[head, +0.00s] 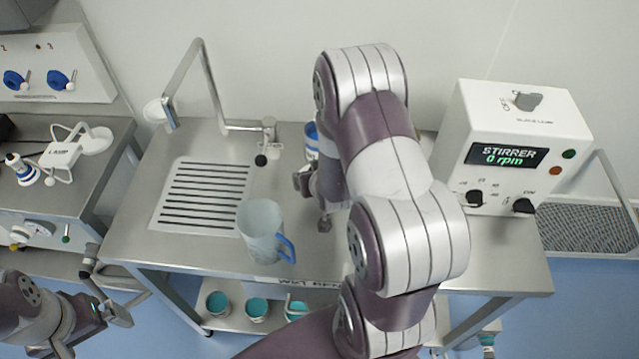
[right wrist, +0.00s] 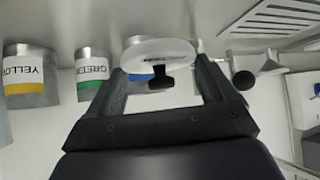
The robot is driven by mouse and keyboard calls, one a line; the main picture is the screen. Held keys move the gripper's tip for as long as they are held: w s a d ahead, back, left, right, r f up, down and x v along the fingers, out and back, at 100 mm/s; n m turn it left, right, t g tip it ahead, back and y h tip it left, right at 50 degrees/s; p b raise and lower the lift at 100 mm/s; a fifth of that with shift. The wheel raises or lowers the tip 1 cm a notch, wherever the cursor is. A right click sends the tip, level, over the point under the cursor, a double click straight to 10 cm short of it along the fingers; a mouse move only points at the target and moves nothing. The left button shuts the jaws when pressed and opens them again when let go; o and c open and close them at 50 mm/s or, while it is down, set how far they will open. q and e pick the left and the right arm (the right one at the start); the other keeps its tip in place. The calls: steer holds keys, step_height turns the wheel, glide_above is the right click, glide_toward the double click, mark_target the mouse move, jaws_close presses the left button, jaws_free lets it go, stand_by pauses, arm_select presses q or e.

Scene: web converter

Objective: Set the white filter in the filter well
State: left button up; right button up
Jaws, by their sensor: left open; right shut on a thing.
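The white filter (right wrist: 150,53) is a pale round disc with a black knob or tab in the right wrist view. It sits between the fingertips of my right gripper (right wrist: 160,66), which is shut on it. In the head view my right gripper (head: 312,198) is partly hidden by its own arm, low over the steel bench, and the filter cannot be made out there. My left gripper (head: 106,288) is open and empty at the lower left, by the bench's front left corner. I cannot make out the filter well; the arm hides part of the bench.
A jug with a blue handle (head: 262,228) stands on the steel bench (head: 130,218), near a slotted drain (head: 203,192) and a bent tap pipe (head: 213,85). The stirrer box (head: 510,150) stands at right. Yellow (right wrist: 30,75) and green (right wrist: 94,72) labelled cans show beside the right gripper.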

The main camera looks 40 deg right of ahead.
mark_target(316, 203)
step_height(316, 203, down, 7)
steer(key=shift+f, duration=0.15)
steer(key=shift+s, duration=0.15)
steer(key=shift+f, duration=0.1)
steer(key=o, duration=0.8)
steer(key=shift+o, duration=0.3)
